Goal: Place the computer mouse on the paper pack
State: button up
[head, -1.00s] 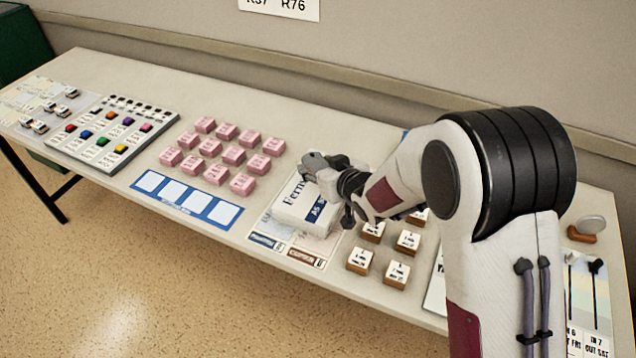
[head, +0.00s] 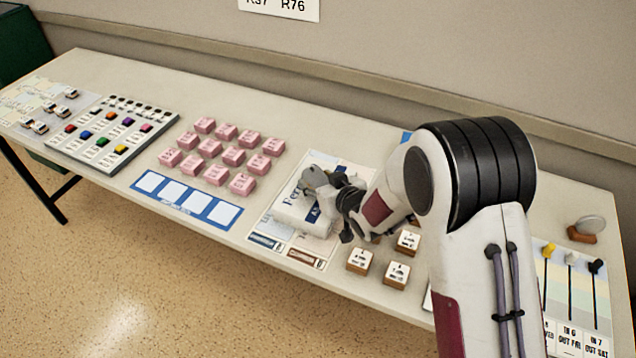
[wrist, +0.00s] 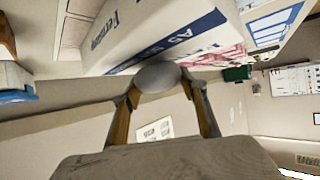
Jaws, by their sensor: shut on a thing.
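The paper pack (head: 296,212) is a white block with a blue band and lettering, lying on the table left of my forearm. In the wrist view the pack (wrist: 150,35) fills the upper middle. My gripper (head: 328,185) is over the pack's far right part. It is shut on a smooth grey rounded thing, which I take for the computer mouse (head: 314,178). In the wrist view the mouse (wrist: 158,76) sits between the two fingertips (wrist: 160,88), against the pack's edge in the picture. I cannot tell whether it touches the pack. My gripper hides part of the pack.
Pink blocks (head: 233,156) stand in rows left of the pack, behind a blue card with white squares (head: 187,199). Brown-and-white blocks (head: 397,275) stand close to its right. Printed sheets lie around the pack. A slider panel (head: 570,290) is at the far right.

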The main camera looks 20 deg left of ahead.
jog(key=shift+f, duration=0.4)
jog(key=shift+f, duration=0.15)
jog(key=o, duration=1.1)
jog(key=shift+o, duration=0.2)
jog(key=shift+v, duration=0.8)
jog(key=v, duration=1)
jog(key=shift+d, duration=0.25)
jog(key=shift+s, duration=0.15)
jog(key=shift+r, duration=0.25)
